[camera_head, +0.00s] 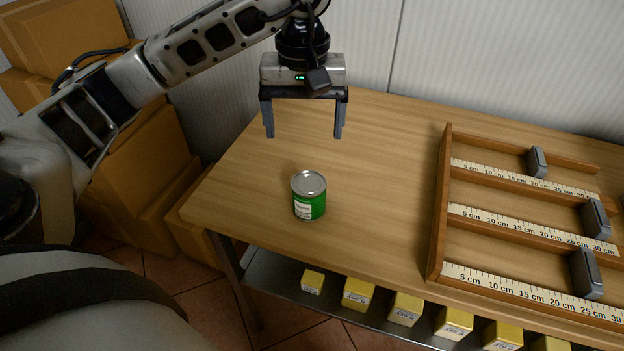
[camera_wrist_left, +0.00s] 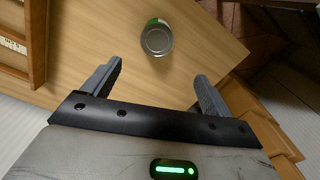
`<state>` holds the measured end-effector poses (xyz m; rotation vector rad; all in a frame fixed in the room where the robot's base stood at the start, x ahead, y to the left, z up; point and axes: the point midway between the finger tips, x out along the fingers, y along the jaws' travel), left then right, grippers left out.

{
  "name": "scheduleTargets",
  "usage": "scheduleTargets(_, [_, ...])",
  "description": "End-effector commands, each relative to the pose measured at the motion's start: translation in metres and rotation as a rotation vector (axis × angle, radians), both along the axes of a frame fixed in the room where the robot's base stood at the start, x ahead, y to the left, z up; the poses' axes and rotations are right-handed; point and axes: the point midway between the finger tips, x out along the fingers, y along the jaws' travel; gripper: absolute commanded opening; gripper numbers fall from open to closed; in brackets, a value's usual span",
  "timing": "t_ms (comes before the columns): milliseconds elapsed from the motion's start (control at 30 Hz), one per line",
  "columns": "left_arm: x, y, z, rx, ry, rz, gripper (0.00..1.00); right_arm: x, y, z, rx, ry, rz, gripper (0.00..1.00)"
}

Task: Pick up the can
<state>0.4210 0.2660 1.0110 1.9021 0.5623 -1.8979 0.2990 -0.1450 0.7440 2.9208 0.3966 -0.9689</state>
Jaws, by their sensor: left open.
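A green can (camera_head: 308,197) with a silver lid and a white label patch stands upright on the wooden table (camera_head: 370,150), near its left front edge. My left gripper (camera_head: 303,136) is open and empty above the table, behind the can in the head view and apart from it. In the left wrist view the can (camera_wrist_left: 157,38) shows beyond the fingertips, roughly midway between the two fingers of the left gripper (camera_wrist_left: 160,72). My right gripper is not in view.
A wooden rack (camera_head: 437,215) with ruler strips and grey sliding blocks (camera_head: 586,272) lies on the table's right. Several yellow boxes (camera_head: 358,292) stand on a shelf below the front edge. Cardboard boxes (camera_head: 150,170) are stacked at left. The tabletop around the can is clear.

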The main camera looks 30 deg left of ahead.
Motion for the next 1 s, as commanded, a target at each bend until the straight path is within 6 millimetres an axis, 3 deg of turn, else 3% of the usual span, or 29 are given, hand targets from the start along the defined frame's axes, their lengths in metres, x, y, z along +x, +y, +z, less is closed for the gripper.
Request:
scheduleTargets(167, [-0.001,-0.001,-0.016,-0.002,0.005,0.001,0.85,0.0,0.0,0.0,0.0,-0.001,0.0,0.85])
scheduleTargets(500, [-0.002,-0.002,-0.086,-0.005,0.006,-0.001,0.85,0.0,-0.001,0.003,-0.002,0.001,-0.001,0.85])
scheduleTargets(867, [-0.001,-0.005,-0.118,-0.006,0.004,-0.001,0.85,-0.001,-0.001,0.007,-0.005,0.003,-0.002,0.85])
scheduleTargets(1000, [-0.001,-0.009,-0.14,-0.008,0.007,-0.001,0.85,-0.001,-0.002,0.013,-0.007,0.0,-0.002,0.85])
